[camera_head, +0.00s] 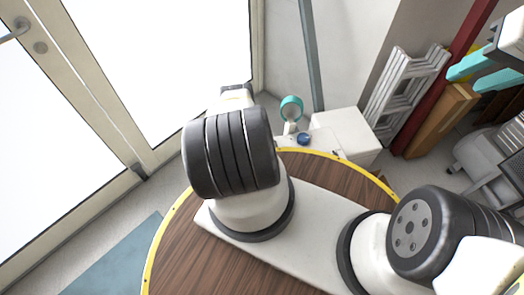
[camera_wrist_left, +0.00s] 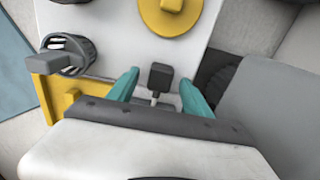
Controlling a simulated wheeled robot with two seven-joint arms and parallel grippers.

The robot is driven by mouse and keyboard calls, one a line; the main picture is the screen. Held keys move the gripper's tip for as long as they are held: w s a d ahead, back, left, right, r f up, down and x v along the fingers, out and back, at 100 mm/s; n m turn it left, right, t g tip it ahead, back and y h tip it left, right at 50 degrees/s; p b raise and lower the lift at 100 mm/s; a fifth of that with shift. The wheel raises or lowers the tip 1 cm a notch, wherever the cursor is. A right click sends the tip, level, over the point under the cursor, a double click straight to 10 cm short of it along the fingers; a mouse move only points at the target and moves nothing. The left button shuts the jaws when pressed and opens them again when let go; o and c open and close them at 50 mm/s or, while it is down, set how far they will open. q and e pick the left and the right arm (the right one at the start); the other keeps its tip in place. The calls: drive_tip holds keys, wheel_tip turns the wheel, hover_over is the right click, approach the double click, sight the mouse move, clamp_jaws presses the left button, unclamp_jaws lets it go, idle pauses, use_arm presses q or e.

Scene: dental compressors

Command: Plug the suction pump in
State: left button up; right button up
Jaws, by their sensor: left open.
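My left gripper (camera_wrist_left: 160,77) shows in the left wrist view with its two teal fingers apart. A small dark block (camera_wrist_left: 160,76), possibly a plug, with a pale stem lies between the fingers, with a gap on each side. I cannot tell whether it is the pump's plug. No suction pump is clearly identifiable.
In the head view, a white box (camera_head: 345,132) stands beyond my arms, near a teal ring (camera_head: 291,106) and a blue knob (camera_head: 304,138). A folded ladder (camera_head: 405,88) leans by a red post. Glass doors (camera_head: 140,50) are at left. A yellow bracket (camera_wrist_left: 55,98) borders the panel.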

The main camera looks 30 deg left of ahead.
use_arm(q)
drive_tip(key=shift+f, duration=0.15)
drive_tip(key=shift+c, duration=0.5)
clamp_jaws()
drive_tip(key=shift+r, duration=0.45)
drive_tip(key=r, duration=0.2)
drive_tip(key=shift+s+d+r, duration=0.3)
drive_tip(key=shift+s+r, duration=0.1)
drive_tip(key=s+d+r, duration=0.1)
drive_tip(key=s+d, duration=0.9)
drive_tip(key=d, duration=0.1)
drive_tip(key=shift+d+r, duration=0.15)
drive_tip(key=shift+w, duration=0.1)
